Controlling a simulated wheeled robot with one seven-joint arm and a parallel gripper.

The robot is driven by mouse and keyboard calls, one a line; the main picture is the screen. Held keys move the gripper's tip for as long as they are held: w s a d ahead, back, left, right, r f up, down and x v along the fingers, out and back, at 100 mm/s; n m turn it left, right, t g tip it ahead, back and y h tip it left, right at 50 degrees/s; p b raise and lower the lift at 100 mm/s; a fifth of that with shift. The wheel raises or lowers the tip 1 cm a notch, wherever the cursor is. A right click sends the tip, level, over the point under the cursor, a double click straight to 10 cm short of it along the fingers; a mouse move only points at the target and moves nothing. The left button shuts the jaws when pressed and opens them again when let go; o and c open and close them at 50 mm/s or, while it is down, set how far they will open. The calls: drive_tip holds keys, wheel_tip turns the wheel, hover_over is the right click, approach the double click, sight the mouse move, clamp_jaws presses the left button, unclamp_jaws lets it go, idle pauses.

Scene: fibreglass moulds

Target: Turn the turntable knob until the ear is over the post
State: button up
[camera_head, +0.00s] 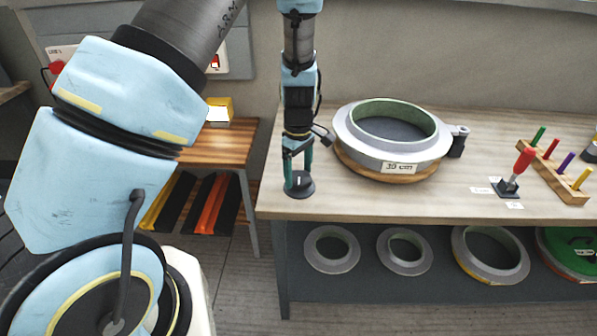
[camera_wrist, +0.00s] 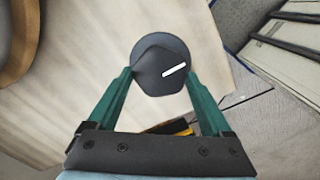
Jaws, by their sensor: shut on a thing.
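The dark turntable knob (camera_head: 300,188) stands near the bench's front left corner. It has a white pointer line, which also shows on the knob in the wrist view (camera_wrist: 160,58), slanting up to the right. My gripper (camera_head: 299,169), with green fingers, points down and is shut on the knob; in the wrist view its fingertips (camera_wrist: 160,76) press on opposite sides. The grey ring mould (camera_head: 350,143), labelled 30 cm, sits on the wooden turntable (camera_head: 385,176). At its right side is a grey-topped dark upright (camera_head: 456,146); I cannot clearly tell ear from post there.
A red-handled lever (camera_head: 524,160) on a dark base and a wooden rack (camera_head: 566,187) with coloured pegs stand at the right of the bench (camera_head: 420,206). Several ring moulds lie on the shelf below. A low wooden table (camera_head: 222,148) stands behind on the left.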

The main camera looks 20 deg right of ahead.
sight(298, 176)
drive_tip(key=o, duration=1.2)
drive_tip(key=shift+c, duration=0.2)
drive_tip(key=shift+r, duration=0.15)
wheel_tip(298, 176, up, 11)
drive_tip(key=b, duration=0.2)
drive_tip(key=shift+f, duration=0.2)
drive_tip(key=s+a+r+m, duration=0.1)
drive_tip(key=a+m, duration=0.1)
drive_tip(key=a, duration=0.8)
drive_tip(key=s+a+r+m+t, duration=0.1)
drive_tip(key=s+a+r+m, duration=0.1)
drive_tip(key=a, duration=0.8)
drive_tip(key=s+a+r+m, duration=0.1)
drive_tip(key=a+r+m, duration=0.1)
drive_tip(key=a, duration=0.8)
drive_tip(key=shift+s+a+m+t, duration=0.15)
drive_tip(key=shift+s+m+t, duration=0.15)
drive_tip(key=shift+m, duration=0.1)
